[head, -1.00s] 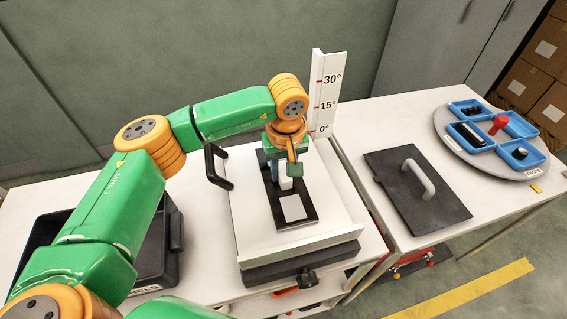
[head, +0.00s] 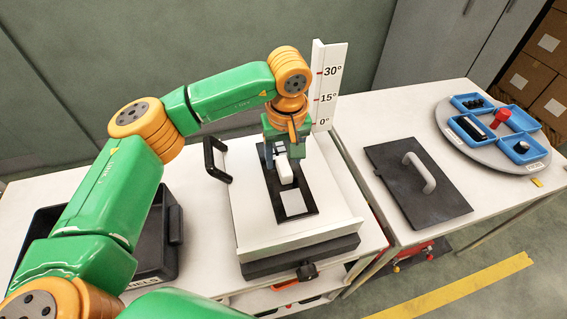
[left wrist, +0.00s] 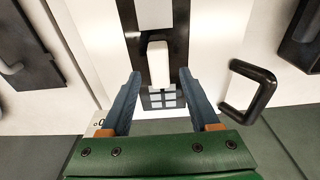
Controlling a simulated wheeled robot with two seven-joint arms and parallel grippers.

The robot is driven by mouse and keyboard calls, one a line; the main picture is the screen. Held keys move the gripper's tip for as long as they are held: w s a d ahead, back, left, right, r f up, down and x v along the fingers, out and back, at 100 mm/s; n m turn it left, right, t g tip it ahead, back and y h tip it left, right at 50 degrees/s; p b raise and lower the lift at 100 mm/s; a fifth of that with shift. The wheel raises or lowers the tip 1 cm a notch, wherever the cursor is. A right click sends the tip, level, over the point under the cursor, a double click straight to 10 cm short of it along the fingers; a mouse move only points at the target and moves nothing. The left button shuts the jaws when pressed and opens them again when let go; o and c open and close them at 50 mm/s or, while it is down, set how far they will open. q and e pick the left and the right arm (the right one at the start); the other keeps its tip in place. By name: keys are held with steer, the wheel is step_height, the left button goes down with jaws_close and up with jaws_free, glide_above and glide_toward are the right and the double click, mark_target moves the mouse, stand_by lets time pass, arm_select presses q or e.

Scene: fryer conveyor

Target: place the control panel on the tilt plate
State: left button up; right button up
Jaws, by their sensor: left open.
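The control panel (head: 295,203) is a dark rectangular plate with a white square and a raised white block. It lies on the white tilt plate (head: 245,215), roughly along its middle. In the left wrist view the panel (left wrist: 178,30) shows its white block and a cluster of small pale squares. My left gripper (head: 277,160) is above the panel's far end. Its two blue-grey fingers (left wrist: 158,98) are open, apart from the white block on both sides, with nothing held. My right gripper is not in view.
An angle scale (head: 326,90) stands at the plate's far right corner. A black handle (head: 217,158) is at its left. A black bin (head: 160,262) stands left. A dark lid with a grey handle (head: 395,185) and a round tray (head: 478,150) with blue dishes are right.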

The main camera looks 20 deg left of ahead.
mark_target(285, 170)
arm_select(q)
step_height(285, 170, up, 9)
steer(key=shift+s+d+b, duration=0.3)
steer(key=shift+s, duration=0.15)
